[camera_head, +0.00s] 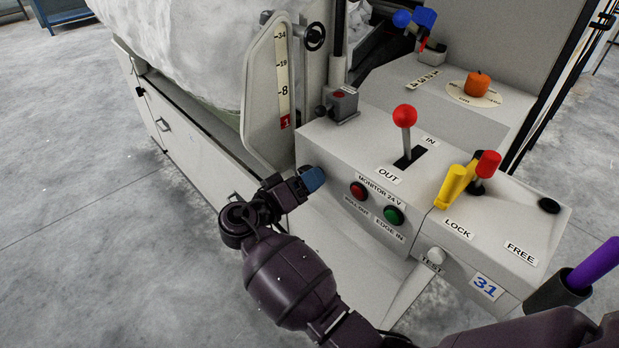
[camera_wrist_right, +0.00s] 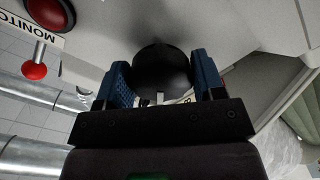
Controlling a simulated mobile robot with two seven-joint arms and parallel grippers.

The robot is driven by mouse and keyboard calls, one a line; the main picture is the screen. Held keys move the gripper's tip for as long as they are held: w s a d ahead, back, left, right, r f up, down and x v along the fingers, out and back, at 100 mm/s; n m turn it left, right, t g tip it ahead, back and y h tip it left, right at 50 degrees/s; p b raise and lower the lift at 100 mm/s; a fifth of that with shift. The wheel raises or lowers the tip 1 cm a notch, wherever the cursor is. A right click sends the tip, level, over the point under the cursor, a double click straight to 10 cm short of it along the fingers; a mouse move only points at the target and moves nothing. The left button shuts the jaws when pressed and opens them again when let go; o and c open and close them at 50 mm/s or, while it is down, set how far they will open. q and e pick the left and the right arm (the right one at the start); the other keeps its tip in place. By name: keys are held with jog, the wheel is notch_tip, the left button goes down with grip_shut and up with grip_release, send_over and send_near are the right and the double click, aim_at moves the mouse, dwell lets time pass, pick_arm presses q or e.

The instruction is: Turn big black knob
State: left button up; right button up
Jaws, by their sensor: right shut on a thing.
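The big black knob (camera_wrist_right: 163,68) fills the space between the two blue fingers of my right gripper (camera_wrist_right: 164,88) in the right wrist view. The fingers are shut on its sides. In the head view my right gripper (camera_head: 312,180) is at the left front edge of the grey control box, left of the red button (camera_head: 358,190). There the gripper hides most or all of the knob, and I cannot read how far it is turned. My left gripper is not in view.
The control box (camera_head: 345,150) carries a red-ball lever (camera_head: 404,117), a green button (camera_head: 394,215) and a yellow handle (camera_head: 450,187) beside another red-topped lever (camera_head: 487,165). A scale plate (camera_head: 264,95) stands behind the gripper. Open floor (camera_head: 90,230) lies to the left.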

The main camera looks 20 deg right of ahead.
jog(key=shift+n+p, duration=0.4)
jog(key=shift+n, duration=0.3)
jog(key=o, duration=0.9)
jog(key=shift+a, duration=0.1)
